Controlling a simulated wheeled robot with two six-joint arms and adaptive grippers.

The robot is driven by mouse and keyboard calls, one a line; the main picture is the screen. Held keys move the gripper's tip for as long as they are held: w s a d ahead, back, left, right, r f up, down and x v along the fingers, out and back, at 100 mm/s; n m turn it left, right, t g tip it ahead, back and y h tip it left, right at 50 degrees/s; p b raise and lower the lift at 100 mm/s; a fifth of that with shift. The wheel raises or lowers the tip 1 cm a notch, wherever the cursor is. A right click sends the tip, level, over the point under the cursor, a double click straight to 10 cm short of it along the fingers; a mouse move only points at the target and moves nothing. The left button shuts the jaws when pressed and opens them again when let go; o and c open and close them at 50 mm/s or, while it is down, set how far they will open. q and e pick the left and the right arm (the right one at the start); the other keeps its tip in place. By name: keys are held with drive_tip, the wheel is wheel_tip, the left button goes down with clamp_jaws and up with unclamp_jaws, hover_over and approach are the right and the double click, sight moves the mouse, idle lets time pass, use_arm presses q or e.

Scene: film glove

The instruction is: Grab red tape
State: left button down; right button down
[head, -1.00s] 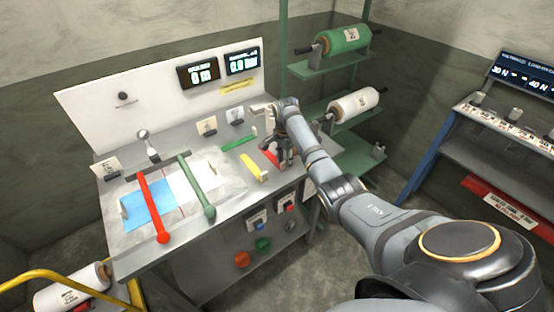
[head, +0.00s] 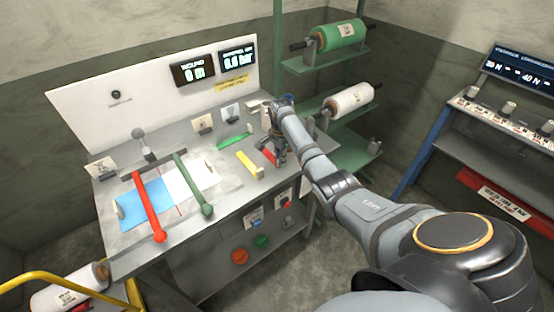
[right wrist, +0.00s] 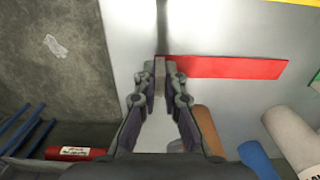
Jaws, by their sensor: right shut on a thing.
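The red tape (right wrist: 235,67) is a flat red strip on the grey metal worktop. In the right wrist view its left end meets the fingertips of my right gripper (right wrist: 160,78), which is shut on that end. In the head view the same tape (head: 268,157) is partly hidden by my right gripper (head: 278,160), which is low at the worktop's right side. My left gripper is not in view.
A yellow strip (head: 249,163) and a green strip (head: 234,141) lie to the left. A red bar (head: 148,205) and a green bar (head: 192,184) cross the worktop. A shelf with a green roll (head: 341,35) and a white roll (head: 349,100) stands behind my arm.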

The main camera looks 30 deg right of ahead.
drive_tip(key=shift+r, duration=0.25)
wheel_tip(320, 180, up, 3)
drive_tip(key=shift+s+f+b, duration=0.1)
drive_tip(key=shift+b, duration=0.45)
drive_tip(key=s+a+r+p, duration=0.8)
drive_tip(key=s+r+p, duration=0.1)
drive_tip(key=s+p, duration=0.2)
drive_tip(key=shift+s+r, duration=0.15)
drive_tip(key=shift+r, duration=0.15)
